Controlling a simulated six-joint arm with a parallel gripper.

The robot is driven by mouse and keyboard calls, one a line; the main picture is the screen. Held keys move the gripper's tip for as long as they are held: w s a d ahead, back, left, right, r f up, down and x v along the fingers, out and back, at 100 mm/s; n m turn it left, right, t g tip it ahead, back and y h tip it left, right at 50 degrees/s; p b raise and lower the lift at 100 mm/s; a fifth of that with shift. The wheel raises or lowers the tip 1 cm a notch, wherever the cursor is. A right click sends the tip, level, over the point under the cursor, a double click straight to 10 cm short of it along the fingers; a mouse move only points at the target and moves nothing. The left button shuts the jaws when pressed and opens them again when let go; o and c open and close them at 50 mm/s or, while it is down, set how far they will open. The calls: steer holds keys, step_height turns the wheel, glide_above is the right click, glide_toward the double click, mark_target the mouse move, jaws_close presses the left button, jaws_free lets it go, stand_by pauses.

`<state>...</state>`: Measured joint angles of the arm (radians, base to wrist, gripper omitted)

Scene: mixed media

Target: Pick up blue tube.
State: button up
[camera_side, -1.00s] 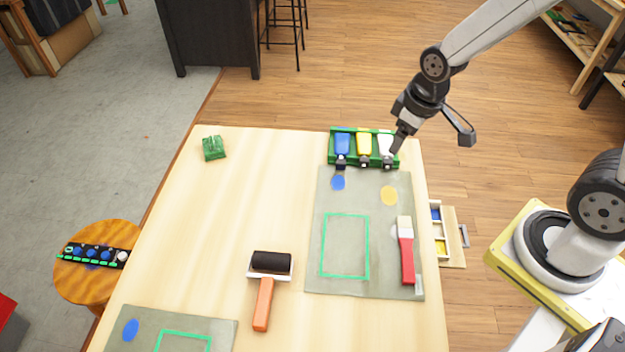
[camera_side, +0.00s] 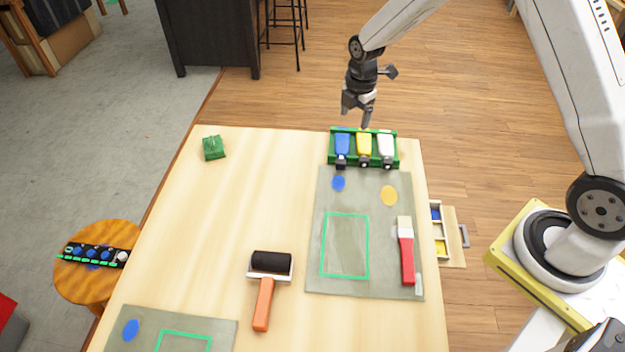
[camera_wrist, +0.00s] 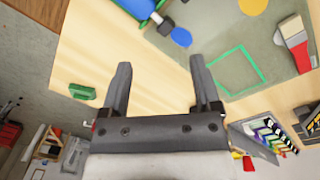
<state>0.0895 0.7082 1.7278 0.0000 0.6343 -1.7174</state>
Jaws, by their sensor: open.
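The blue tube (camera_side: 342,146) lies in the left slot of a green tray (camera_side: 393,133) at the table's far edge, its black cap toward the mat. A yellow tube (camera_side: 364,145) and a white tube (camera_side: 386,148) lie to its right. In the wrist view part of the blue tube (camera_wrist: 138,7) shows at the top, cut off by the frame edge. My gripper (camera_side: 357,118) is above and behind the tray, near the blue and yellow tubes. In the wrist view its two fingers (camera_wrist: 158,80) are apart with nothing between them.
A grey mat (camera_side: 340,290) with blue and yellow paint spots and a green outline lies before the tray. A red-handled brush (camera_side: 406,255) lies on it. A roller (camera_side: 266,285) and a small green block (camera_side: 213,148) lie to the left. The table's upper middle is clear.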

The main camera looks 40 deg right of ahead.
mark_target(342, 143)
steer(key=w+d+f+n, duration=0.1)
steer(key=f+n, duration=0.1)
steer(key=w+f+n, duration=0.2)
steer(key=n, duration=0.1)
steer(key=w+d+f+n, duration=0.1)
steer(key=w+f+n, duration=0.1)
steer(key=n, duration=0.1)
steer(key=shift+w+d+f+g, duration=0.25)
steer(key=shift+d+f+g, duration=0.1)
steer(key=shift+f+g, duration=0.05)
steer(key=shift+f, duration=0.1)
steer(key=shift+f, duration=1.2)
steer(key=shift+f, duration=0.1)
steer(key=shift+w+f, duration=0.15)
steer(key=shift+f, duration=2.35)
steer(key=c, duration=0.5)
